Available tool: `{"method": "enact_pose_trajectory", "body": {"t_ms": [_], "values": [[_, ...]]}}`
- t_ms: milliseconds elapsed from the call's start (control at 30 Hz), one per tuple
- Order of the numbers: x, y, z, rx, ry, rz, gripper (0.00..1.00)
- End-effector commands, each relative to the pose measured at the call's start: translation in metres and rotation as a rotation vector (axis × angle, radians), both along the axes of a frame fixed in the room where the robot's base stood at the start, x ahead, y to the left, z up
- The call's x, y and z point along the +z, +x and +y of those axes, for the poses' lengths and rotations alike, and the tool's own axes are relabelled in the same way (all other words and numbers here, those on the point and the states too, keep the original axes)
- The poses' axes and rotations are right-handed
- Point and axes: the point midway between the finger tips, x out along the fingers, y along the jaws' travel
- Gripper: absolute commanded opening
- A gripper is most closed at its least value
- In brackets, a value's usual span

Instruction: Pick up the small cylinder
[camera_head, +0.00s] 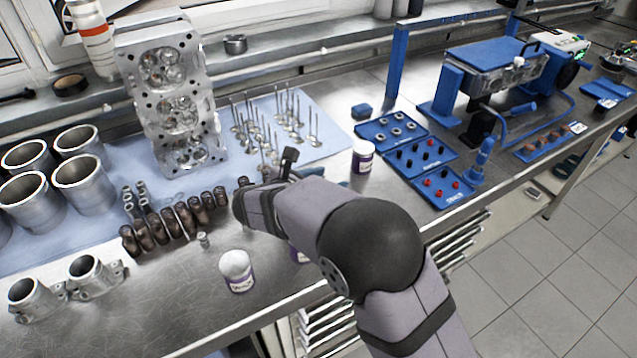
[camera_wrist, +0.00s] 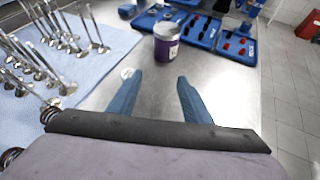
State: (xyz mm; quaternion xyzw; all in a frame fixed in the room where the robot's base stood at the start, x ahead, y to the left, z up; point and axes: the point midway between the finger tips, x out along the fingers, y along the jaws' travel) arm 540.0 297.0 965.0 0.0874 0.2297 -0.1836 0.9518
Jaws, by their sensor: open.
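A small silver cylinder (camera_head: 203,241) stands on the bare metal bench, in front of the row of dark brown parts, in the head view. I cannot make it out in the wrist view. My gripper (camera_wrist: 160,76) is open and empty in the wrist view, its two blue fingers apart over bare bench. It points toward a purple jar (camera_wrist: 166,42), which stands beyond the fingertips. In the head view my arm hides most of the gripper, which is to the right of the small cylinder.
A white-capped jar (camera_head: 237,272) stands near the bench's front, and another purple jar is partly hidden by my arm. Several valves (camera_head: 265,135) stand on the blue cloth, beside the cylinder head (camera_head: 172,100). Blue trays (camera_head: 420,155) lie to the right. Large cylinder liners (camera_head: 85,185) stand left.

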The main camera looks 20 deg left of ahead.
Motion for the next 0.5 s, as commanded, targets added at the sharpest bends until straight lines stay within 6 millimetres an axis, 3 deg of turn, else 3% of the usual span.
{"method": "enact_pose_trajectory", "body": {"t_ms": [33, 100, 200, 500], "values": [[-0.003, -0.001, 0.019, 0.054, -0.035, -0.020, 0.45], [0.000, -0.002, 0.036, 0.104, -0.074, -0.043, 0.45], [0.002, -0.003, 0.049, 0.143, -0.105, -0.062, 0.45], [0.001, 0.007, 0.050, 0.151, -0.113, -0.067, 0.45]]}}
